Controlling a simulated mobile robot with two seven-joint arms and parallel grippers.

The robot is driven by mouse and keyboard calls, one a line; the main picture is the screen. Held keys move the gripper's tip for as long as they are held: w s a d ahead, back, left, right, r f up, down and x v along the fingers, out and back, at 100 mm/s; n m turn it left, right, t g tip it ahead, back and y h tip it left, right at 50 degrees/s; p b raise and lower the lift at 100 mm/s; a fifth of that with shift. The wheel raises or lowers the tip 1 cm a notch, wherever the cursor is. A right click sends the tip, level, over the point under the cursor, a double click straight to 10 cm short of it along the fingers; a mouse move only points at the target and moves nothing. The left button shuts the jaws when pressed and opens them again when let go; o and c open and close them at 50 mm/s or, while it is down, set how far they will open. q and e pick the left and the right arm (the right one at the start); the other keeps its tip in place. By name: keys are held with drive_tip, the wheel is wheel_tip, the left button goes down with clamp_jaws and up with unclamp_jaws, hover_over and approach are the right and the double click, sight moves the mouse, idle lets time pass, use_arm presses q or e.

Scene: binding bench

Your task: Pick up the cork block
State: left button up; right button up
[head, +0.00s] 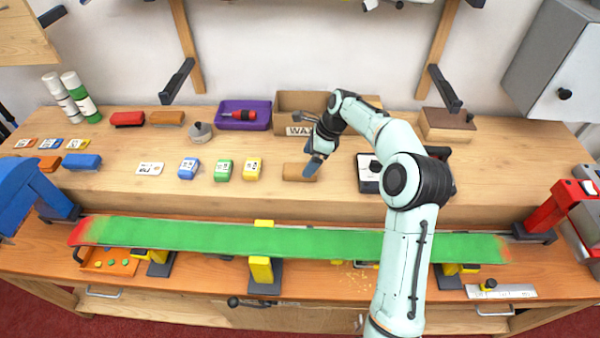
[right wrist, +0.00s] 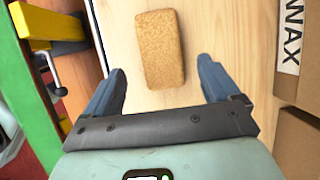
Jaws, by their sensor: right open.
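The cork block (right wrist: 160,50) is a tan, speckled rectangular block lying flat on the wooden shelf. In the head view the cork block (head: 299,172) lies right of the yellow block, partly beside my right gripper. My right gripper (head: 314,164) is open and empty over the shelf. In the right wrist view its two blue-grey fingers (right wrist: 163,85) are spread, with the cork block lying between and beyond their tips, apart from both. My left gripper is not in view.
A cardboard box marked WAX (head: 300,102) stands behind the cork block, close to my right gripper. Blue (head: 188,168), green (head: 223,170) and yellow (head: 252,168) blocks lie to the left. A long green ski-like board (head: 220,237) runs along the front.

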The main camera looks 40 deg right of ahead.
drive_tip(key=shift+w+a+f, duration=0.2)
drive_tip(key=shift+w+f, duration=0.1)
drive_tip(key=shift+f, duration=0.25)
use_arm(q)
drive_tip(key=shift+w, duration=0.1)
use_arm(e)
drive_tip(key=shift+x, duration=2.2)
drive_tip(key=shift+w+a, duration=0.15)
drive_tip(key=shift+a, duration=0.05)
drive_tip(key=c, duration=1)
drive_tip(key=shift+c, duration=0.2)
wheel_tip(320, 180, up, 14)
drive_tip(key=p, duration=0.2)
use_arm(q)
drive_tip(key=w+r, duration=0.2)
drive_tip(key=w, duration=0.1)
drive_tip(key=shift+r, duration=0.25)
use_arm(e)
wheel_tip(320, 180, up, 6)
hover_over(300, 168)
